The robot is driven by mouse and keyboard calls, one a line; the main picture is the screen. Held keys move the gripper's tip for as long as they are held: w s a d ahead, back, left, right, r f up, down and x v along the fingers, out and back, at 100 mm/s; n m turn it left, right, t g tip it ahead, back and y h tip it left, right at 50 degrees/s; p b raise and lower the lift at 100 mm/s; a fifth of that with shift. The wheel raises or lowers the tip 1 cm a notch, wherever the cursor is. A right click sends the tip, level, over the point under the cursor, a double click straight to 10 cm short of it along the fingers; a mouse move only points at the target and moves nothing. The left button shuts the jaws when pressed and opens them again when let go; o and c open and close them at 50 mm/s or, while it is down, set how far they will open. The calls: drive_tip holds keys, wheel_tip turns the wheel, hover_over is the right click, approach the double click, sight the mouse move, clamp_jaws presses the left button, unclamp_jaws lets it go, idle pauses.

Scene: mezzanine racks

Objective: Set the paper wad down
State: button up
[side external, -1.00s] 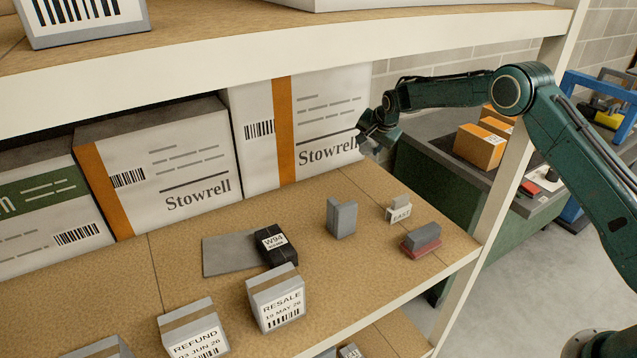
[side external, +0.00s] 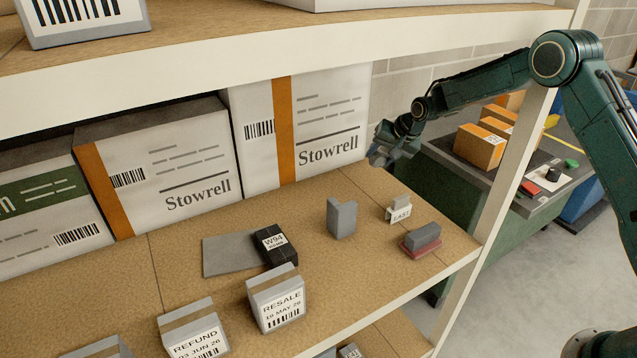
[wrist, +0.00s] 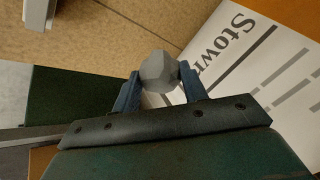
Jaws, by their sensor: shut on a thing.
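The paper wad (wrist: 159,71) is a small, grey, faceted lump. In the wrist view it sits between the two blue fingers of my gripper (wrist: 160,84), which is shut on it. In the side view my gripper (side external: 380,154) is at the right end of the shelf, in front of the right Stowrell box and above the board. The wad is hard to tell apart from the fingers there. The brown shelf board (side external: 350,265) lies below and to the left of my gripper.
A grey upright block (side external: 341,218), an EAST tag holder (side external: 399,209) and a grey block on a red base (side external: 420,243) stand on the shelf's right part. Stowrell boxes (side external: 320,140) line the back. A white post (side external: 515,165) stands at right. Bare board lies beside the right box.

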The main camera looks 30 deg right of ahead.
drive_tip(key=s+a+r+n, duration=0.1)
drive_tip(key=s+a+r, duration=0.2)
drive_tip(key=s+a, duration=0.3)
drive_tip(key=s+a+r+y, duration=0.1)
drive_tip(key=s+a+r, duration=0.2)
drive_tip(key=s+a, duration=0.3)
drive_tip(key=s+a+r+n, duration=0.1)
drive_tip(key=s+a+r, duration=0.3)
drive_tip(key=s, duration=0.7)
drive_tip(key=shift+s+a+n, duration=0.25)
drive_tip(key=shift+a+n, duration=0.05)
drive_tip(key=shift+a, duration=0.85)
drive_tip(key=shift+y, duration=0.3)
wheel_tip(320, 180, down, 16)
drive_tip(key=shift+f, duration=1.9)
drive_tip(key=shift+f, duration=0.15)
